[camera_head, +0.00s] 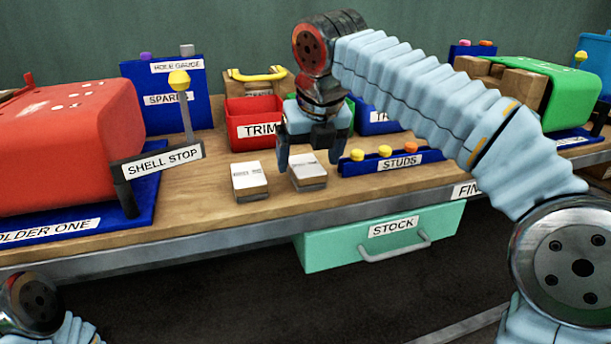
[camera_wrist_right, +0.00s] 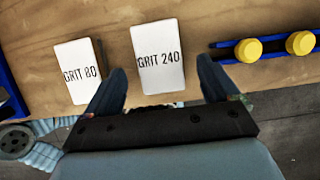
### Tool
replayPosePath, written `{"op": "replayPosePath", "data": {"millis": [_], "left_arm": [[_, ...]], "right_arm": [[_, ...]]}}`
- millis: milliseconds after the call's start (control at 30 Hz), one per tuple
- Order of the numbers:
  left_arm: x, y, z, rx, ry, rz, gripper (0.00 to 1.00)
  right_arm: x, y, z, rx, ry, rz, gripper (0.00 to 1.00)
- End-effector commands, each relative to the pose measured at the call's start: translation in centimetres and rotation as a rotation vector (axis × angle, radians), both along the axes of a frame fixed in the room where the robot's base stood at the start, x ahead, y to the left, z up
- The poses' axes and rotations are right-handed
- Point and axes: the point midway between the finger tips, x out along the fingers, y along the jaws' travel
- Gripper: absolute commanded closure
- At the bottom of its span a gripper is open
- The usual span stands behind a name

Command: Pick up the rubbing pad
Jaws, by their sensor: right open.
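Two small white-topped pads lie side by side on the wooden bench. In the right wrist view the left one reads GRIT 80 (camera_wrist_right: 78,72) and the right one reads GRIT 240 (camera_wrist_right: 159,55). They also show in the head view, the GRIT 80 pad (camera_head: 249,182) on the left and the GRIT 240 pad (camera_head: 308,173) on the right. My right gripper (camera_head: 310,160) is open and empty, fingers pointing down above the GRIT 240 pad. In the wrist view its fingers flank that pad's near end. My left gripper is out of view.
A blue STUDS rack (camera_head: 392,162) with yellow and orange knobs stands close right of the pads. A red TRIM bin (camera_head: 254,112) is behind. The SHELL STOP sign (camera_head: 163,160) and red press (camera_head: 60,145) are left. A green STOCK drawer (camera_head: 340,249) hangs below the bench edge.

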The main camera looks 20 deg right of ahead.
Motion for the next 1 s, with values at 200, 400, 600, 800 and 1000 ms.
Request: {"op": "replayPosePath", "data": {"millis": [200, 400, 600, 800, 1000], "left_arm": [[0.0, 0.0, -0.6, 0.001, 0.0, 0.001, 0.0], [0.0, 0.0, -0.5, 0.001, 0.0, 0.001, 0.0], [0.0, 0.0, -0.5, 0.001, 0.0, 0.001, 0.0], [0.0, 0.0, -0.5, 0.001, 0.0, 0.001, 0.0], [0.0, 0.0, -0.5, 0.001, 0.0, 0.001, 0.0]], "right_arm": [[0.8, 0.0, -2.1, 0.001, 0.0, 0.0, 0.12], [0.8, 0.0, -2.0, 0.001, -0.001, -0.001, 0.13], [0.8, 0.0, -2.0, 0.001, 0.0, -0.001, 0.44], [0.8, 0.0, -2.0, 0.001, -0.001, -0.001, 0.72], [0.8, 0.0, -1.9, 0.001, -0.001, -0.001, 0.72]]}}
